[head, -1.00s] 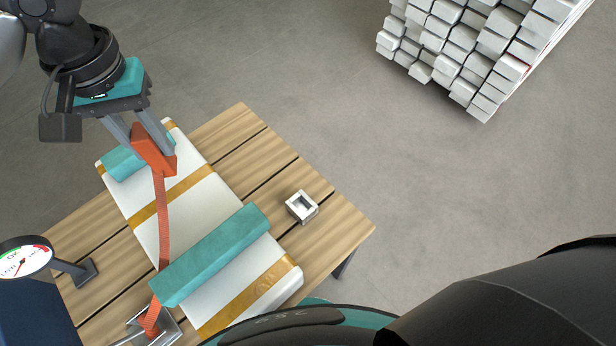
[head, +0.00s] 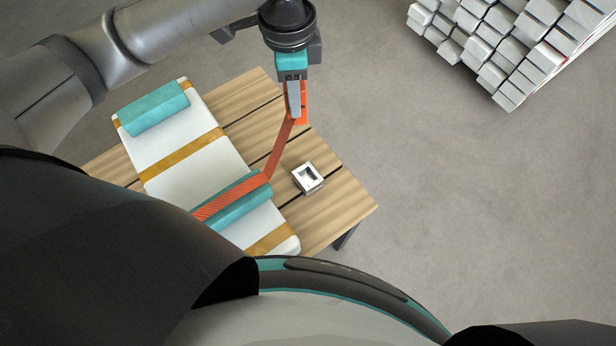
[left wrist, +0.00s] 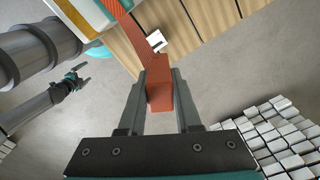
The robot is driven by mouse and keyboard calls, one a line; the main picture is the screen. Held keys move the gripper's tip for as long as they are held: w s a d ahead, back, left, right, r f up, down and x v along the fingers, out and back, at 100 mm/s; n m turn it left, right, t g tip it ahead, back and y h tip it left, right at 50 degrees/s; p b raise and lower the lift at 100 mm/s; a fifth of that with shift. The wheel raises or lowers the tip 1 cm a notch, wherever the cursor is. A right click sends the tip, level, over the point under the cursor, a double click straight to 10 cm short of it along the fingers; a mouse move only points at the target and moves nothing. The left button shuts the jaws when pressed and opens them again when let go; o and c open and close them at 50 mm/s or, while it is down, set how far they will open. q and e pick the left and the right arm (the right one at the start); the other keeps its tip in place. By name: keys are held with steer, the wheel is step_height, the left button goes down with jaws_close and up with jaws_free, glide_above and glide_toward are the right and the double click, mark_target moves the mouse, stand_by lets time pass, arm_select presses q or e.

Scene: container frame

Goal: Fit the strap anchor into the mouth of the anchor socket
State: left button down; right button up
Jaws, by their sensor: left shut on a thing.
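The strap anchor is an orange block (head: 303,108) with an orange strap (head: 278,151) running from it over the teal bar on the white package. My left gripper (head: 296,112) is shut on the anchor and holds it above the far right edge of the table. In the left wrist view the anchor (left wrist: 159,92) sits between both fingers. The anchor socket (head: 308,178) is a small white square block with a dark opening facing up, on the table planks. The anchor is apart from it, farther back in the head view. The socket also shows in the left wrist view (left wrist: 157,41).
The wooden table (head: 335,205) carries the white package (head: 190,172) with teal bars and yellow bands. Bare planks surround the socket. Stacked white blocks (head: 500,45) stand at the upper right on grey floor. My own dark body parts cover the lower left.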

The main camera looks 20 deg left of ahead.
mark_target(304, 124)
arm_select(q)
steer(key=f+m, duration=0.1)
steer(key=m, duration=0.1)
steer(key=d+f+m, duration=0.1)
steer(key=m, duration=0.1)
steer(key=f+m+p, duration=0.1)
steer(key=m, duration=0.2)
steer(key=shift+s+d+f, duration=0.2)
steer(key=shift+d, duration=0.15)
steer(key=f+m+b, duration=0.1)
steer(key=f+b, duration=0.1)
steer(key=f, duration=0.5)
steer(key=f+m+b, duration=0.1)
steer(key=f+m, duration=0.1)
steer(key=f, duration=0.5)
steer(key=f+m+b, duration=0.2)
steer(key=f, duration=0.6)
steer(key=shift+s+d+f+b, duration=0.1)
steer(key=shift+s+d+b, duration=0.2)
steer(key=shift+d, duration=0.1)
steer(key=shift+f, duration=0.15)
steer(key=c, duration=0.6)
jaws_free()
